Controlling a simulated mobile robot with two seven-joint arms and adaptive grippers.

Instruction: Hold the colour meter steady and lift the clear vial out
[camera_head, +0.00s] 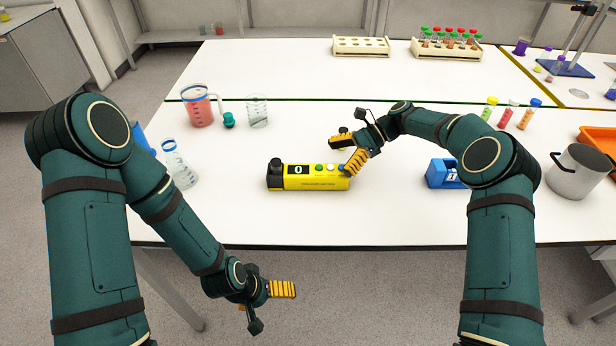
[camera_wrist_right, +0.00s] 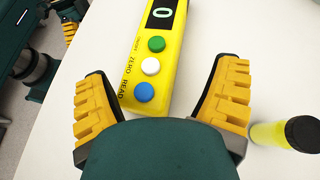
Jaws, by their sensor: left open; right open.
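The yellow colour meter (camera_head: 310,184) lies on the near table, its display reading 0. A black part (camera_head: 275,172) is at its left end. Green, white and blue buttons run towards its right end, and they also show on the meter in the right wrist view (camera_wrist_right: 160,45). My right gripper (camera_head: 341,156) is open above the meter's right end, its fingers apart on either side in the wrist view (camera_wrist_right: 162,75). My left gripper (camera_head: 268,297) is open and empty, low in front of the table's near edge. I cannot make out a clear vial in the meter.
A blue block (camera_head: 440,174) marked 1 and a grey pot (camera_head: 578,174) stand to the right. A red-filled beaker (camera_head: 198,108) and a flask (camera_head: 180,168) stand left. The table in front of the meter is clear.

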